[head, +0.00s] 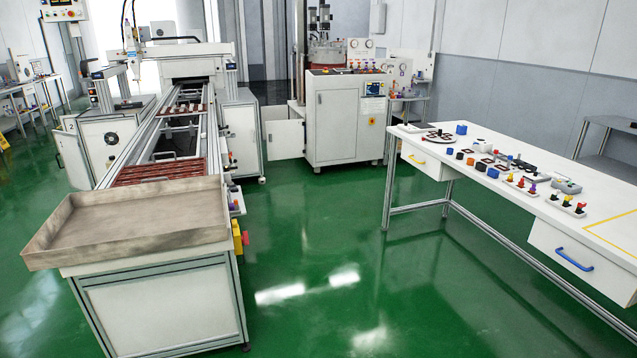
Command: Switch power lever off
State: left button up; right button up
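A small yellow box (237,237) with a red part (246,239) sticking out sits low on the right side of the conveyor (158,311), near its front end. It may be the power lever, but it is too small to tell, and its on or off position cannot be read. Neither of my grippers is in view.
A metal tray (130,238) tops the conveyor's front end. A white cabinet machine (337,125) with an open door (284,140) stands at the back. A white workbench (600,213) with several small parts is at right. Green floor (315,240) between conveyor and bench is clear.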

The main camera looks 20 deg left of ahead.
aim_at(244, 238)
jog(key=i+l+u, duration=0.4)
jog(key=l+u, duration=0.25)
jog(key=i+l+u, duration=0.15)
jog(key=l+u, duration=0.15)
jog(key=i+l+u, duration=0.1)
jog(key=l+u, duration=0.55)
jog(key=l, duration=0.2)
jog(key=i+l+u, duration=0.25)
jog(key=i, duration=0.35)
jog(key=i+l+u, duration=0.15)
jog(key=i, duration=0.35)
jog(key=i+l+u, duration=0.15)
jog(key=i, duration=0.35)
jog(key=i+l+u, duration=0.15)
jog(key=i+l, duration=0.3)
